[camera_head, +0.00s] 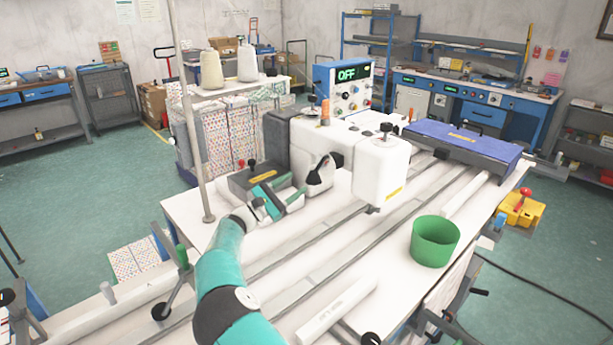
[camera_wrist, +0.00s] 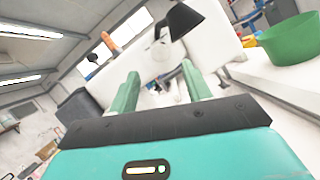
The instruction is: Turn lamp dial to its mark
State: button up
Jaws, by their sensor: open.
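My gripper (camera_head: 290,188) is open and empty beside the left end of the white sewing machine (camera_head: 380,168). In the wrist view its two green fingers (camera_wrist: 160,88) stand apart, pointing toward the machine's white body. A black lamp-like shade (camera_head: 321,170) is just right of the fingers in the head view. It shows large above them in the wrist view (camera_wrist: 181,19). A pale round part (camera_wrist: 161,47) sits beyond the gap between the fingers; I cannot tell whether it is the lamp dial. No dial mark can be made out.
A blue control box (camera_head: 342,88) reading OFF stands behind the machine. A grey block (camera_head: 248,180) lies close to my gripper. A green bin (camera_head: 435,242) stands on the white table at front right. A thin upright pole (camera_head: 190,110) rises at left.

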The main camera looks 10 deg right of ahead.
jog(key=v, duration=0.4)
jog(key=shift+s+a+f, duration=0.1)
jog(key=shift+a, duration=0.15)
jog(key=shift+c, duration=1.4)
notch_tip(320, 180, up, 10)
jog(key=a+m+g+y, duration=0.35)
jog(key=m+y, duration=0.35)
jog(key=m, duration=1.8)
jog(key=s+x, duration=0.1)
jog(key=x, duration=1.3)
jog(key=shift+d+f, duration=0.2)
jog(key=shift+d, duration=0.15)
jog(key=shift+s+g, duration=0.1)
jog(key=shift+g, duration=0.15)
jog(key=c, duration=0.7)
